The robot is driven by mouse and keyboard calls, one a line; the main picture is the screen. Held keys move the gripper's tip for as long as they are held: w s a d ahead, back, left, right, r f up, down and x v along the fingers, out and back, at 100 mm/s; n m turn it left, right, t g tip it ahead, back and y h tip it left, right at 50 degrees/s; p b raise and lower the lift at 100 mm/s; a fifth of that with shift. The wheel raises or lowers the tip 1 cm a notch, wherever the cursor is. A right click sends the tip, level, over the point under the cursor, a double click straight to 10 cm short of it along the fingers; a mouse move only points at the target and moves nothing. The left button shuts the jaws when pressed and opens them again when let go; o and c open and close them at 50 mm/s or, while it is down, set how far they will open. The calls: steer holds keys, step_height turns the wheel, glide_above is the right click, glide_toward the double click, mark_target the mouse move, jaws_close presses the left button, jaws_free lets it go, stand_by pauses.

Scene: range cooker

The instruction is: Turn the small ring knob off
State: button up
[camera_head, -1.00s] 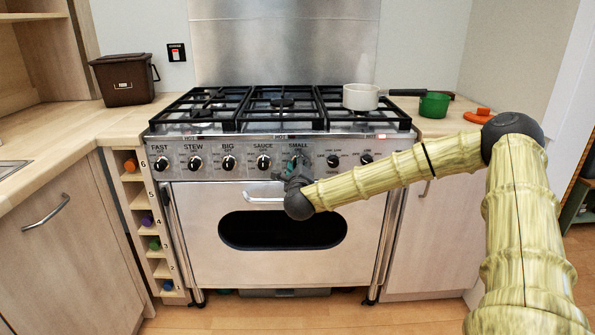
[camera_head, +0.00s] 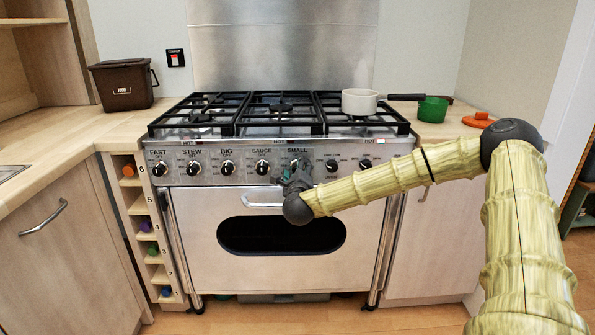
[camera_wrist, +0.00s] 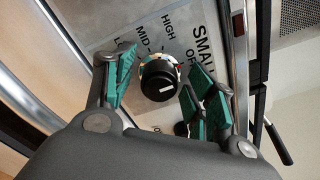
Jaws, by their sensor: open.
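The small ring knob (camera_wrist: 161,78) is a round black knob with a white mark, on the cooker's front panel. In the wrist view it sits beside the SMALL label, with OFF, HIGH and MID printed around it. Contact between the pads and the knob cannot be made out. In the head view my gripper (camera_head: 293,183) is in front of the panel under the SMALL label and hides most of that knob.
The sauce knob (camera_head: 262,167) is just left of my gripper, and another knob (camera_head: 332,166) is just right. An oven door handle (camera_head: 262,198) lies below. A white pan (camera_head: 359,102) stands on the hob at the right, and a green cup (camera_head: 432,109) on the right worktop.

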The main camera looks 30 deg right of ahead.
steer(key=v, duration=1.2)
steer(key=shift+d+f, duration=0.1)
